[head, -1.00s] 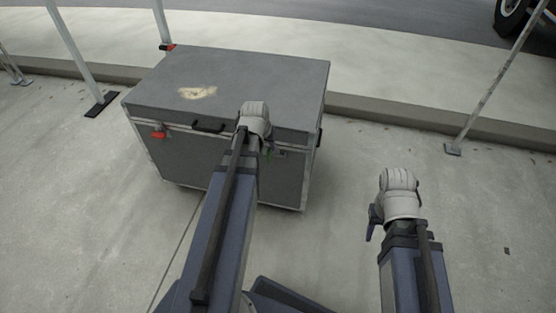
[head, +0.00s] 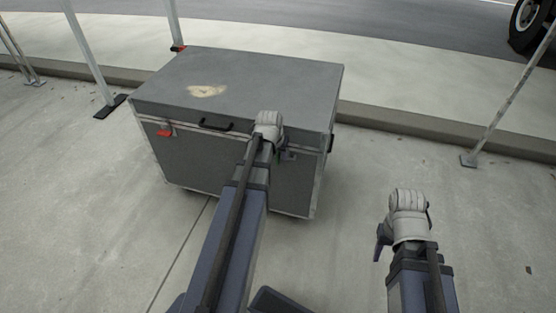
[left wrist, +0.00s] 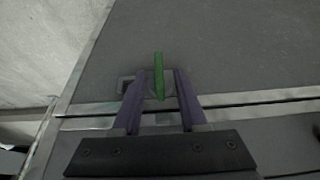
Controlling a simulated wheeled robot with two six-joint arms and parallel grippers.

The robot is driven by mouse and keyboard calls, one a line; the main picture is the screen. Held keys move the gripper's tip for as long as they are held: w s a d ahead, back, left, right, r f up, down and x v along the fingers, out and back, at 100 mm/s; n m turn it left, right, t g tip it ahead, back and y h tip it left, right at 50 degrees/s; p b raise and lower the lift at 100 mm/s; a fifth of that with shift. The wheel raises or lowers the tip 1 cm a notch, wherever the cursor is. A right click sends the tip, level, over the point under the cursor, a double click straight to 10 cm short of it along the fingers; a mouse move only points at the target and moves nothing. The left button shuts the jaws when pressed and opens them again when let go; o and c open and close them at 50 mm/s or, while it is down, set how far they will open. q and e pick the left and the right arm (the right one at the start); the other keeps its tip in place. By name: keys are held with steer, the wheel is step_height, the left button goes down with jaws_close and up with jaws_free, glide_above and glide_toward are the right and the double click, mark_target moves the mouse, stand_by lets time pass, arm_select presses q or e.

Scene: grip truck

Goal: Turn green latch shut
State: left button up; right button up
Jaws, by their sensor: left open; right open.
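The green latch (left wrist: 158,77) is on the front of the grey case (head: 250,75), near the seam between lid and body. In the left wrist view it stands lengthwise between the two purple fingers of my left gripper (left wrist: 162,80), which is open with a gap on both sides of the latch. In the head view my left wrist hides the latch and most of the left gripper. My right gripper (head: 381,241) is open and empty, low over the pavement to the right of the case; its fingers are small and partly hidden there.
A red latch (head: 164,133) and a black handle (head: 216,125) are on the case front, left of my arm. Metal poles stand left (head: 88,50) and right (head: 508,90) on feet. A kerb (head: 420,122) runs behind. Pavement right of the case is clear.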

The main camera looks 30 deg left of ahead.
arm_select(q)
jaws_close()
stand_by(0.3)
stand_by(0.4)
